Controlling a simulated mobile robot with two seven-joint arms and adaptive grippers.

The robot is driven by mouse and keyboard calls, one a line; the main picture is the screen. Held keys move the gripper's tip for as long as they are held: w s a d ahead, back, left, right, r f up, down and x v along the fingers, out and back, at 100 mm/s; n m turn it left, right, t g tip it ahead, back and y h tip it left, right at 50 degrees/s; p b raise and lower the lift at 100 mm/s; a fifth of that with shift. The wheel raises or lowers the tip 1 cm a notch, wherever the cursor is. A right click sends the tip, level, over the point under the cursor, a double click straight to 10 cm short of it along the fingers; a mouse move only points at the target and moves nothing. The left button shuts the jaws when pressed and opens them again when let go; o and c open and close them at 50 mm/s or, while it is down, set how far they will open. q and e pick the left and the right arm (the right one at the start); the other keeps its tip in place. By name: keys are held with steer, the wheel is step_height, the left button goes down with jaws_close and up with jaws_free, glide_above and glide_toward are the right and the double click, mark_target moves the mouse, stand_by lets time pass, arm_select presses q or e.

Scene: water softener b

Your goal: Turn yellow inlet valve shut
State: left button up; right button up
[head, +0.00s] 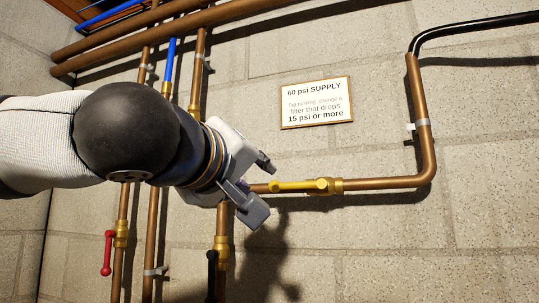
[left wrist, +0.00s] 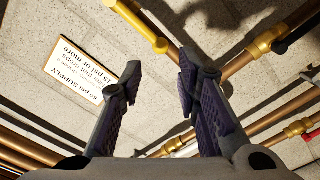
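The yellow inlet valve (head: 298,186) sits on the horizontal copper pipe, and its yellow lever lies along the pipe, pointing left. My left gripper (head: 262,188) is just left of the lever's free end, with its fingers spread above and below the pipe line. In the left wrist view the left gripper (left wrist: 160,74) is open with nothing between its fingers. The yellow lever (left wrist: 138,24) shows there beyond the fingertips, at the top, apart from them in the picture. The head view does not show clearly how far the fingers are from the wall. My right gripper is not in view.
A "60 psi SUPPLY" sign (head: 316,102) hangs above the valve. A red-handled valve (head: 107,252) is at lower left, and a black-handled one (head: 212,262) is below my gripper. Vertical copper pipes (head: 151,235) run behind my arm. The wall below the horizontal pipe is clear.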

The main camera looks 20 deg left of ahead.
mark_target(274, 186)
arm_select(q)
steer(key=w, duration=0.8)
steer(key=shift+w+d+f+b, duration=0.15)
steer(key=shift+w+f+b, duration=0.05)
steer(key=shift+f+b, duration=0.1)
steer(key=shift+s+r, duration=0.1)
steer(key=shift+r, duration=0.05)
steer(key=c, duration=0.4)
steer(key=shift+c, duration=0.6)
steer(key=shift+s+d+r+p, duration=0.15)
steer(key=shift+r+p, duration=0.15)
steer(key=shift+r, duration=1)
steer(key=shift+c, duration=0.5)
steer(key=shift+r, duration=0.1)
